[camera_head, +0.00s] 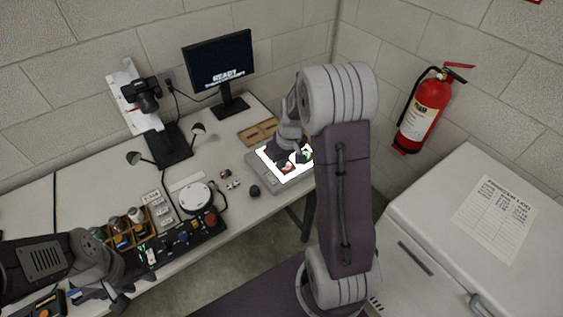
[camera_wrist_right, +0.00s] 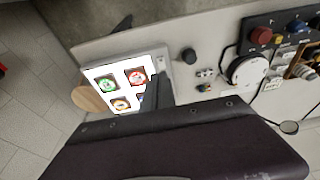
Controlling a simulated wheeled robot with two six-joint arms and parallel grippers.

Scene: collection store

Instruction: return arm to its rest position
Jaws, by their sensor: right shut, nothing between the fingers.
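My right arm rises through the middle of the head view and reaches over the bench. My right gripper (camera_head: 292,155) hangs over the lit white panel (camera_head: 275,178), is shut and empty, and hides part of it. In the right wrist view a dark finger (camera_wrist_right: 159,90) overlaps the edge of the lit panel (camera_wrist_right: 117,73), and a dark purple part of my arm fills the lower picture. Several framed coloured pieces lie on the panel, with green, red and orange centres. My left gripper (camera_head: 118,298) is low at the left by the bench's front edge; its fingers are too unclear to judge.
A monitor (camera_head: 219,60) and a camera on a stand (camera_head: 142,94) stand at the back. A wooden tray (camera_head: 258,132) lies behind the panel. A control board (camera_head: 187,238) and bottle rack (camera_head: 122,232) are at left. A white cabinet (camera_head: 450,215) and fire extinguisher (camera_head: 425,108) are right.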

